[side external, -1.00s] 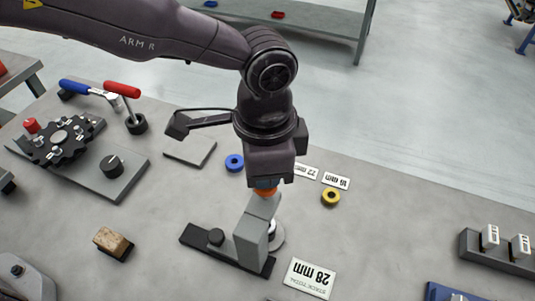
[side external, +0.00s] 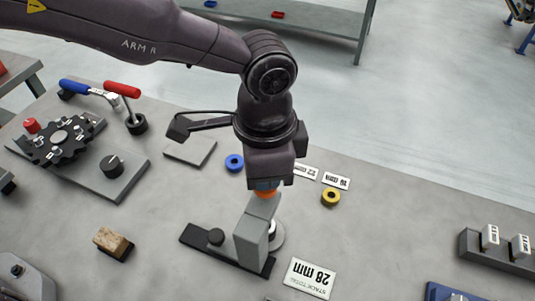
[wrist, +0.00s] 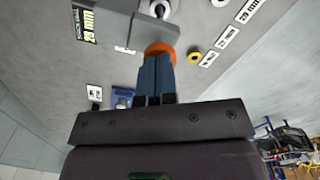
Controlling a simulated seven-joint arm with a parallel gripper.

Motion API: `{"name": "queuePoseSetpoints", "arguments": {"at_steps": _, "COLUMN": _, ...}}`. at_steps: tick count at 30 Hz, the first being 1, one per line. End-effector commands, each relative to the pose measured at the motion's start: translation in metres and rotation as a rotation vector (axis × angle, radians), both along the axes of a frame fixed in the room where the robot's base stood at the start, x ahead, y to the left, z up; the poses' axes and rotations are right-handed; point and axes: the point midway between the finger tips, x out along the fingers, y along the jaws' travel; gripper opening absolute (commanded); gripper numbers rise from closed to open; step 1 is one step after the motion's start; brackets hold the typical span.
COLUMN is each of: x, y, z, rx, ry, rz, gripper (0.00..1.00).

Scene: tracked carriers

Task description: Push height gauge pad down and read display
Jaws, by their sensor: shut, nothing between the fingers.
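The height gauge (side external: 250,240) is a grey upright block on a black base with a black knob, standing on the bench. Its orange pad (side external: 266,193) shows at the top, just below my gripper (side external: 267,186). The fingers are mostly hidden in the side view. In the wrist view my gripper (wrist: 158,62) is shut and empty, its fingertips at the orange pad (wrist: 160,48) and seemingly touching it. A pale round disc (side external: 276,236) sits beside the block. I cannot make out a gauge display.
A card reading "STACK TOTAL 28 mm" (side external: 310,278) lies right of the gauge. A blue ring (side external: 234,162) and a yellow ring (side external: 331,196) lie behind, near smaller label cards (side external: 336,181). A grey rack (side external: 500,255) stands at the right.

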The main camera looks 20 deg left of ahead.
Motion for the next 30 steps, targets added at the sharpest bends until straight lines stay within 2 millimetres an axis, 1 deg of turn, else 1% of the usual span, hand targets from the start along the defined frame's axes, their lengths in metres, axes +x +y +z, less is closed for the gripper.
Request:
{"name": "queuePoseSetpoints", "arguments": {"at_steps": 4, "x": 0.0, "y": 0.0, "z": -0.001, "rx": 0.002, "ry": 0.001, "rz": 0.0, "gripper": 0.0}}
{"name": "queuePoseSetpoints", "arguments": {"at_steps": 7, "x": 0.0, "y": 0.0, "z": 0.004, "rx": 0.0, "ry": 0.0, "rz": 0.0, "gripper": 0.0}}
{"name": "queuePoseSetpoints", "arguments": {"at_steps": 30, "x": 0.0, "y": 0.0, "z": 0.059, "rx": -0.001, "ry": 0.0, "rz": 0.0, "gripper": 0.0}}
